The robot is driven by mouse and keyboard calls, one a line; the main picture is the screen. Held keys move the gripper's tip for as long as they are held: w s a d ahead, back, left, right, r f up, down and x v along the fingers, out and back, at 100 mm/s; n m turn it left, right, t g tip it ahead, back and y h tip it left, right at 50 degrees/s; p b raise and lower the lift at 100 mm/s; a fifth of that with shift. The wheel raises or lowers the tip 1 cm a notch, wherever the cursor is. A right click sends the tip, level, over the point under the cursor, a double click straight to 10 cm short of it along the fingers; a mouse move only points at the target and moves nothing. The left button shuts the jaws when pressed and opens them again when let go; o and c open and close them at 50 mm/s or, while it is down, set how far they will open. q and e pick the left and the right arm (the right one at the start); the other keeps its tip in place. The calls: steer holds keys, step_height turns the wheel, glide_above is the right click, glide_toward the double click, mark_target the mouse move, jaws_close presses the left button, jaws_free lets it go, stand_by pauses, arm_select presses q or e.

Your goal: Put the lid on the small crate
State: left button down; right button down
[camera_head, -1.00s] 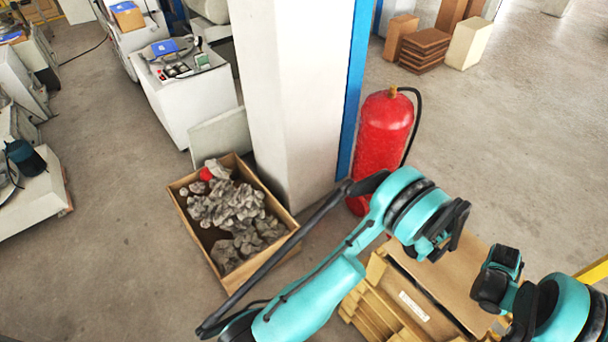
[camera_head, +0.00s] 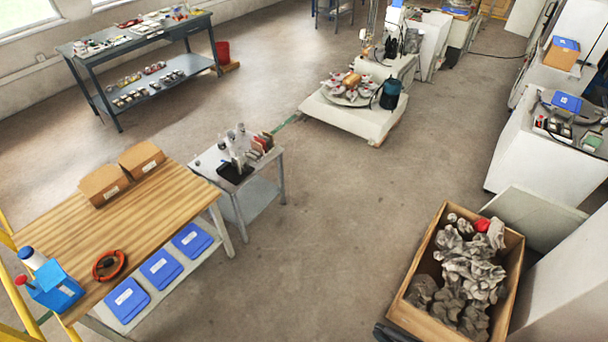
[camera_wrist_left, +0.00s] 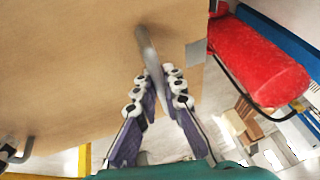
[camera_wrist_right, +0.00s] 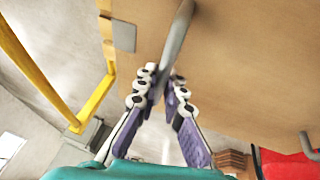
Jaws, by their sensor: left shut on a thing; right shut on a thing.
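The lid appears to be a flat brown board (camera_wrist_left: 70,70) with two grey bar handles. It also shows in the right wrist view (camera_wrist_right: 250,70). My left gripper (camera_wrist_left: 160,85) is shut on one handle, and my right gripper (camera_wrist_right: 165,85) is shut on the other. I cannot tell whether the board is lifted or rests on something. An open wooden crate (camera_head: 415,318), which looks like the small crate, stands on the floor at the lower right of the head view. It holds grey lumps and a red item. Neither gripper shows in the head view.
A red fire extinguisher (camera_wrist_left: 262,70) is close to the board in the left wrist view. A yellow rail (camera_wrist_right: 40,72) is in the right wrist view. A white pillar (camera_head: 570,290) stands right of the crate. A wooden workbench (camera_head: 150,215) is at left; floor between is clear.

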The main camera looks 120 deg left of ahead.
arm_select(q)
steer(key=shift+w+d, duration=0.1)
steer(key=shift+d, duration=0.05)
arm_select(e)
steer(key=shift+w, duration=0.1)
arm_select(q)
steer(key=shift+w+d+f, duration=0.1)
steer(key=shift+w+f, duration=0.05)
arm_select(e)
steer(key=shift+w+f, duration=0.15)
steer(key=shift+f, duration=0.05)
